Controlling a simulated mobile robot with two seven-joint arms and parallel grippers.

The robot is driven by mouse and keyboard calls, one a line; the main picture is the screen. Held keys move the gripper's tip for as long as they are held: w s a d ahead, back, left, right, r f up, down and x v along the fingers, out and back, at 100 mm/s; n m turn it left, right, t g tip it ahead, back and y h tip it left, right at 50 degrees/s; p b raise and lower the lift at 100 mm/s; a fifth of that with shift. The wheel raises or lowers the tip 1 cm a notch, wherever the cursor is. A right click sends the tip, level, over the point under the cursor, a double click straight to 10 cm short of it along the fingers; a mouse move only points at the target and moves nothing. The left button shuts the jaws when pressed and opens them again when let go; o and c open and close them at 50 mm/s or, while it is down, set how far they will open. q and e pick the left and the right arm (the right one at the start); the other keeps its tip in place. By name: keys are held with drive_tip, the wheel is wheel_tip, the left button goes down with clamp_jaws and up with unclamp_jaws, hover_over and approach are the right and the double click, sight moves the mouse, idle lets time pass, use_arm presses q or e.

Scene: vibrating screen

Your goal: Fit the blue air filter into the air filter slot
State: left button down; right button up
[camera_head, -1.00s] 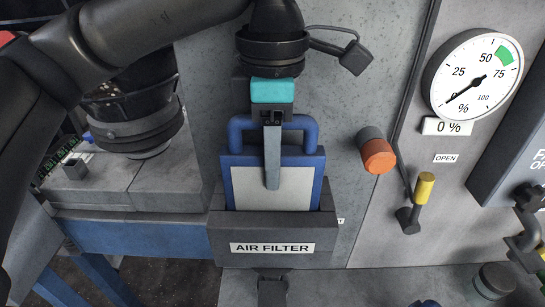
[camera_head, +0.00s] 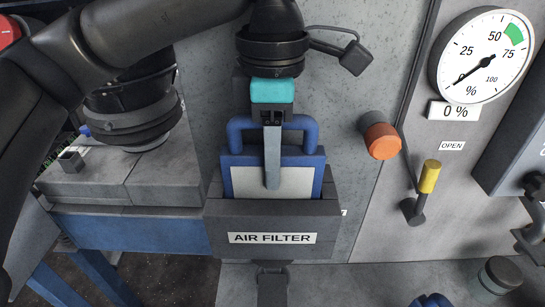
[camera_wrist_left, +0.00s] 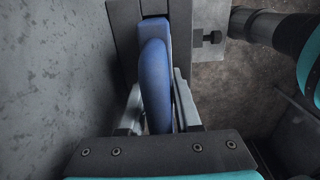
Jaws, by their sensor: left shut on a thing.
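The blue air filter (camera_head: 238,181) has a blue frame, a pale panel and a blue handle on top. It stands upright with its lower part inside the grey air filter slot (camera_head: 220,215), a box labelled AIR FILTER; its upper part and handle show above the rim. My left gripper (camera_head: 272,170) points down at the filter and is shut on its handle. In the left wrist view the blue handle (camera_wrist_left: 155,85) lies between the two fingers (camera_wrist_left: 158,118). The filter's lower edge is hidden inside the box. My right gripper is not in view.
Right of the slot, an orange knob (camera_head: 382,141), a yellow-tipped lever (camera_head: 429,177) by an OPEN label, and a gauge (camera_head: 482,55) reading about 0 % sit on the grey panel. A grey block on a blue frame (camera_head: 130,232) stands at the left.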

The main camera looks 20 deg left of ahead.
use_arm(q)
drive_tip(key=shift+f+b, duration=0.4)
drive_tip(key=shift+f, duration=0.05)
drive_tip(key=c, duration=0.5)
unclamp_jaws()
drive_tip(key=shift+r, duration=0.15)
wheel_tip(320, 180, up, 15)
drive_tip(key=p, duration=0.2)
drive_tip(key=shift+p, duration=0.4)
